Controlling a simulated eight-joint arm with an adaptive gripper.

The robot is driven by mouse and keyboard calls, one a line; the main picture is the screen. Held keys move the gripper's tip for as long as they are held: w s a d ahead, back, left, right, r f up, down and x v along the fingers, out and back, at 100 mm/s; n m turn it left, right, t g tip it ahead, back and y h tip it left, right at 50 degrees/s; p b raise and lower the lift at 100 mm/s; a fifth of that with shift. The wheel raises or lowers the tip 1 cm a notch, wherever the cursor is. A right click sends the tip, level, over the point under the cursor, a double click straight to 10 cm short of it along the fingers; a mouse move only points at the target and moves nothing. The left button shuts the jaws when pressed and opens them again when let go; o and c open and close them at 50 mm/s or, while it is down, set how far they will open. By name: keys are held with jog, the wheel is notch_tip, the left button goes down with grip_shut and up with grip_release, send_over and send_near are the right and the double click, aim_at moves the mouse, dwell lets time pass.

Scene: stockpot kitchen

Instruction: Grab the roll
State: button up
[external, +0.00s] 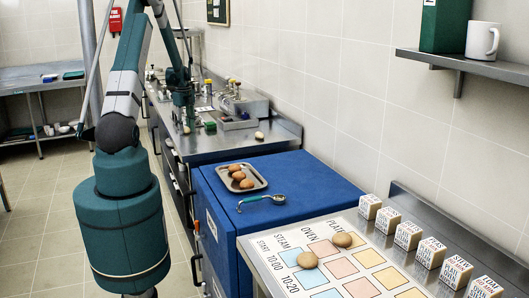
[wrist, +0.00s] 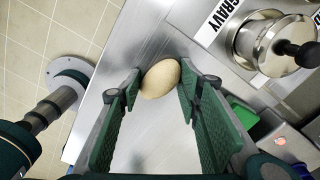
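A pale tan, rounded roll (wrist: 160,79) lies at the steel counter's edge in the wrist view, between the tips of my gripper (wrist: 160,88). The two green fingers stand apart, one on each side of the roll. Their tips are very close to its sides; whether they touch it is unclear. In the external view my gripper (external: 184,122) points down low over the far counter, and the roll there is too small to make out clearly.
A lidded steel pot (wrist: 275,42) and a GRAVY label (wrist: 225,15) are right of the roll. Another roundish item (external: 259,135) lies on the counter. A tray (external: 262,184) holds brown items on the blue unit. Two tan rounds (external: 308,260) rest on the chart.

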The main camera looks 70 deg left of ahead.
jog(key=shift+c, duration=1)
jog(key=shift+c, duration=0.4)
jog(key=shift+r, duration=0.15)
jog(key=shift+r, duration=4.85)
